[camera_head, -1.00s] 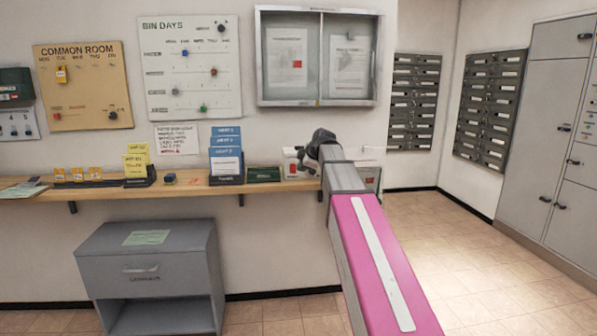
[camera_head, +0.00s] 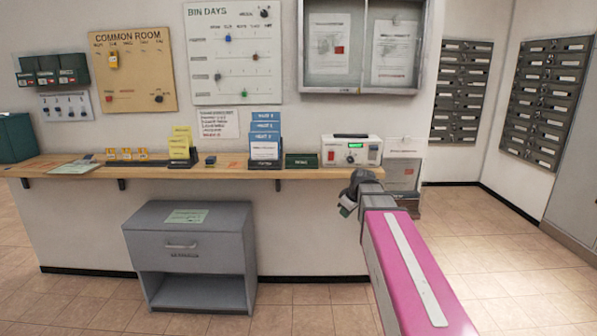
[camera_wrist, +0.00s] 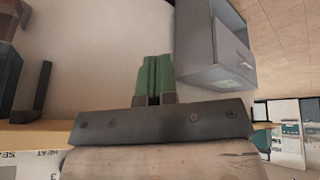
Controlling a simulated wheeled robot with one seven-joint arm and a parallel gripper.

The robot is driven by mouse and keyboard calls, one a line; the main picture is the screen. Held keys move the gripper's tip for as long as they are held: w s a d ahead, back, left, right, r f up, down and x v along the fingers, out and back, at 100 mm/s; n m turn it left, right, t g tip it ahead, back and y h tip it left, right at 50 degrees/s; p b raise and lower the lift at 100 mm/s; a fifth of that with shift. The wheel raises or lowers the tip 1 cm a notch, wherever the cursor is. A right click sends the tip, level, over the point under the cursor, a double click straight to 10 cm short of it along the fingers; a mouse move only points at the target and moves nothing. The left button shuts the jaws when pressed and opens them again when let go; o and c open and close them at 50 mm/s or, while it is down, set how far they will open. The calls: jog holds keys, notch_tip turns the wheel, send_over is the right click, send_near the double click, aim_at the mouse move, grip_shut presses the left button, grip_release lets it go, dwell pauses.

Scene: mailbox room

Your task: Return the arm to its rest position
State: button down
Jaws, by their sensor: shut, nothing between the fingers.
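My arm with the pink link (camera_head: 415,270) reaches forward at the right of the head view. Its dark end, my gripper (camera_head: 349,203), is just below the shelf's front edge, near its right end. In the wrist view my gripper (camera_wrist: 155,78) shows two green fingers pressed together, with nothing between them. The fingers are hard to make out in the head view.
The wooden shelf (camera_head: 225,172) carries a white device with a green display (camera_head: 351,150), card holders and small boxes. A grey drawer cabinet (camera_head: 190,250) stands below; it also shows in the wrist view (camera_wrist: 212,45). Mailboxes (camera_head: 546,98) hang at the right. Floor at right is clear.

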jog(key=s+f+m+g+h, duration=0.2)
jog(key=s+f+m, duration=0.7)
jog(key=s+f, duration=1.1)
jog(key=shift+d+f+m+g+h, duration=0.35)
jog(key=shift+f+g, duration=0.3)
jog(key=shift+g, duration=0.45)
